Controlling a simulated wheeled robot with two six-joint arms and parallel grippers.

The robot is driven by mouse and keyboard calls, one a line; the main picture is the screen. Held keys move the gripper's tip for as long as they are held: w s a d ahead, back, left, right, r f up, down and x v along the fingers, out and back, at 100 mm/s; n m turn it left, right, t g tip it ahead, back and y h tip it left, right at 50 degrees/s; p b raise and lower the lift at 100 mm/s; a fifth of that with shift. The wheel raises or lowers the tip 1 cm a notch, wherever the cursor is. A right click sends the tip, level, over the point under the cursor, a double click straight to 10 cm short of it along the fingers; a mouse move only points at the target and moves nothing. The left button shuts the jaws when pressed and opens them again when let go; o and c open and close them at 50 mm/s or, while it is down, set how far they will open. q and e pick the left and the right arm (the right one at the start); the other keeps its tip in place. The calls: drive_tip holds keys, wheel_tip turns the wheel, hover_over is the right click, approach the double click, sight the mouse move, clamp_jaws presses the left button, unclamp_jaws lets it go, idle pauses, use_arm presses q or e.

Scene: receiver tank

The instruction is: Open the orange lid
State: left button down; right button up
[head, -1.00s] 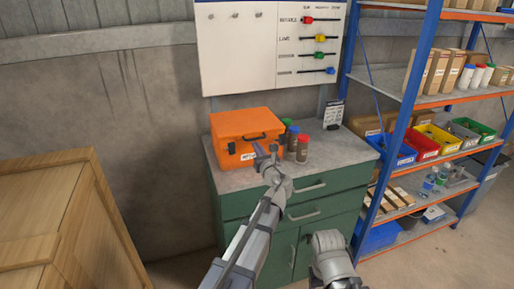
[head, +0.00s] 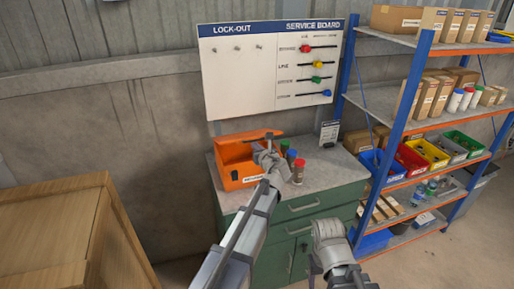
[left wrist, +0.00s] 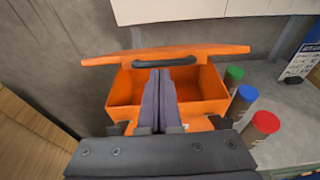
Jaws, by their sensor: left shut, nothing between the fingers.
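The orange box (head: 240,172) stands on the cabinet top, and its interior shows in the left wrist view (left wrist: 125,88). Its orange lid (head: 250,138) is raised at the front, leaving a gap above the box. In the left wrist view the lid's front edge, with a dark handle, spans across above the opening (left wrist: 100,60). My left gripper (head: 262,150) is shut and empty at the front of the box. Its fingertips (left wrist: 160,74) overlap the opening just below the handle; I cannot tell whether they touch the lid.
Red, blue and green capped jars (head: 298,172) stand close to the right of the box. A small sign (head: 329,133) stands further right on the grey cabinet top (head: 335,165). The service board (head: 270,70) hangs behind. A wooden crate (head: 60,235) is at left, shelving at right.

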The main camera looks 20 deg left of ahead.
use_arm(q)
drive_tip(key=w+a+r+p, duration=0.4)
drive_tip(key=w+r+p, duration=0.3)
drive_tip(key=r, duration=0.1)
drive_tip(key=w+a+r+p, duration=0.5)
drive_tip(key=w+r+p, duration=0.2)
drive_tip(key=r+p, duration=0.1)
drive_tip(key=shift+a+r, duration=0.25)
drive_tip(key=shift+r, duration=0.05)
idle(0.4)
